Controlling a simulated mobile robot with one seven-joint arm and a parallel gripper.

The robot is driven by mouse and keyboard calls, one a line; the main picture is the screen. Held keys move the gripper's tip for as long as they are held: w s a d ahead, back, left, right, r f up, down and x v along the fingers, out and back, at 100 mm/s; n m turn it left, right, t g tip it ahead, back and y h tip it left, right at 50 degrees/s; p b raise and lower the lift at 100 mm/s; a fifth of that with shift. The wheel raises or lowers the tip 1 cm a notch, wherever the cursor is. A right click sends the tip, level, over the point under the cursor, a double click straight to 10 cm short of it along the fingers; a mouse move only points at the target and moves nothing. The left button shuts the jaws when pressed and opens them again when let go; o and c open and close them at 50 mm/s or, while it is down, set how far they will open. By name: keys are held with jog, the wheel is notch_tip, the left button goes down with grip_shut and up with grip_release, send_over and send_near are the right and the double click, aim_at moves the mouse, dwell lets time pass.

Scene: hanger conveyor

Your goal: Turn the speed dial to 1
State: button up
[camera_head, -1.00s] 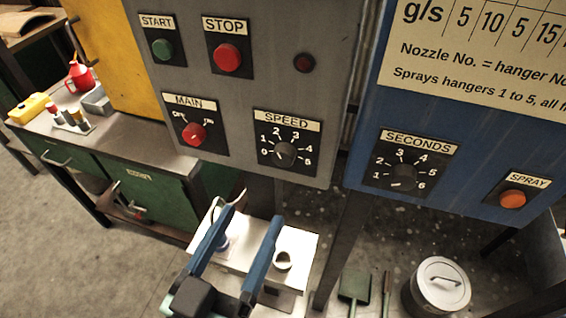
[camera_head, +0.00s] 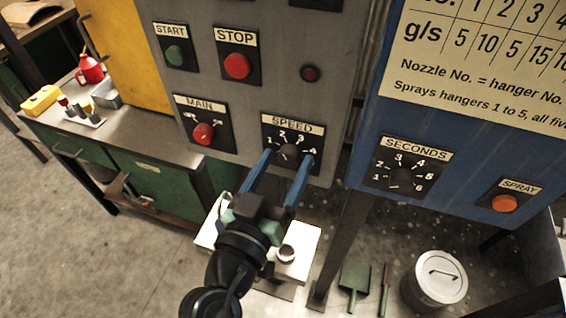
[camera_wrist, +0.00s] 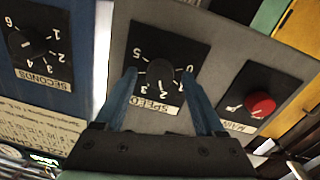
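The speed dial (camera_head: 289,152) is a black round knob on a black plate marked SPEED, low on the grey panel. It also shows upside down in the wrist view (camera_wrist: 160,72). My gripper (camera_head: 287,160) is open, its two blue fingers pointing at the panel, one on each side of the knob. In the wrist view the fingertips (camera_wrist: 160,74) flank the knob, with a gap visible on both sides. The fingers cover some of the numbers, and I cannot tell clearly which number the knob points to.
The red MAIN switch (camera_head: 203,133) is left of the dial, with the green START (camera_head: 175,56) and red STOP (camera_head: 237,66) buttons above. The blue panel on the right has the SECONDS dial (camera_head: 401,180) and orange SPRAY button (camera_head: 505,203). A white surface (camera_head: 304,240) lies below.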

grip_shut()
jog(key=shift+n, duration=0.3)
jog(key=n, duration=0.3)
jog(key=shift+f+n, duration=0.1)
jog(key=shift+n, duration=2.6)
jog(key=shift+o, duration=0.5)
grip_release()
